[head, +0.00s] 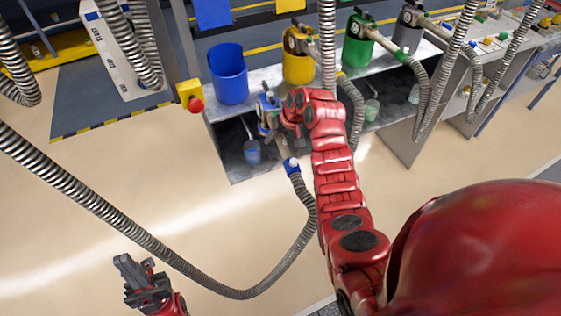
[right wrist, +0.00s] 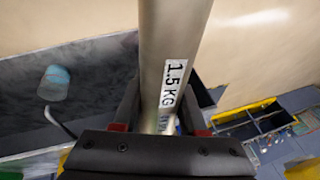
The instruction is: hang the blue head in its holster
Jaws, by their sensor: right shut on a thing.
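The blue head (head: 266,108) is held up by my right gripper (head: 285,118), in front of the metal bench. Its pale metal pipe (right wrist: 172,45), labelled 1.5 KG, runs between the jaws in the right wrist view, and the jaws are shut on it. A blue hose cuff (head: 291,167) shows below the gripper. Part of the head is hidden behind my wrist. The blue holster (head: 228,75), an open cup on the bench's left end, looks empty and is left of and beyond the head. My left gripper (head: 138,277) is low at left, empty, its fingers apart.
Yellow (head: 298,68), green (head: 358,52) and grey (head: 408,38) holsters hold heads to the right. A red stop button (head: 195,104) on a yellow box is left of the blue holster. The blue head's ribbed hose (head: 190,268) loops across the floor area. Other hoses hang above.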

